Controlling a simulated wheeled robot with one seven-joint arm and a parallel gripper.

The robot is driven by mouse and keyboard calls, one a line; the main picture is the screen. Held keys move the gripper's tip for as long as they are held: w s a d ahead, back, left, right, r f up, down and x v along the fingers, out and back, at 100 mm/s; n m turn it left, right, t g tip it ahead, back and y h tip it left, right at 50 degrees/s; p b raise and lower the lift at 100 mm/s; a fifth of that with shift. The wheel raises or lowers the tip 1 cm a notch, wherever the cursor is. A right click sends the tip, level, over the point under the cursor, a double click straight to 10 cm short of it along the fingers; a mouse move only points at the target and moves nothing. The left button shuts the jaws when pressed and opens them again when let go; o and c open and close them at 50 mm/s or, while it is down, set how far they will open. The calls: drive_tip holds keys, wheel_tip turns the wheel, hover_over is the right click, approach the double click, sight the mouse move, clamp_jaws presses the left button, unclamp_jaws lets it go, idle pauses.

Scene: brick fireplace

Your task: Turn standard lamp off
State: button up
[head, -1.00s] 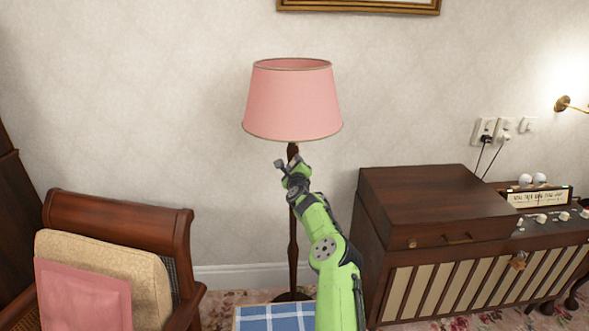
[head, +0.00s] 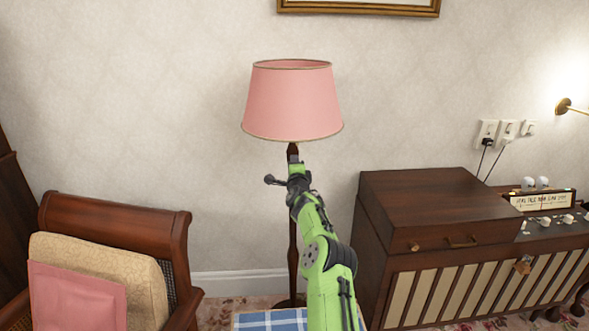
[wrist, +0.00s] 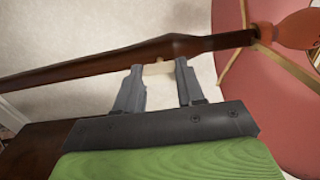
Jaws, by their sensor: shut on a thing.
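The standard lamp has a pink shade (head: 292,103) on a dark wooden pole (head: 293,248) and stands upright by the wall. No strong glow shows on its shade or the wall behind. My gripper (head: 292,163) is at the upper pole, just below the shade. In the wrist view, my gripper's two fingers (wrist: 158,85) are on either side of a small cream piece (wrist: 158,69), shut on it. The pole (wrist: 130,60) runs just beyond the fingertips. The shade's open underside (wrist: 275,100) and an orange-red part (wrist: 296,30) at the pole's top are at right.
A wooden armchair (head: 115,217) with cushions (head: 78,295) is at left. A wooden cabinet (head: 440,205) with knobs stands at right. A blue checked surface (head: 270,320) is in front of the lamp. A lit wall light (head: 563,106) and wall sockets (head: 506,130) are at right.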

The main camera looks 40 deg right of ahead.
idle(0.5)
drive_tip(key=o, duration=1)
drive_tip(key=shift+o, duration=0.2)
drive_tip(key=v, duration=1.5)
drive_tip(key=shift+s+a, duration=0.25)
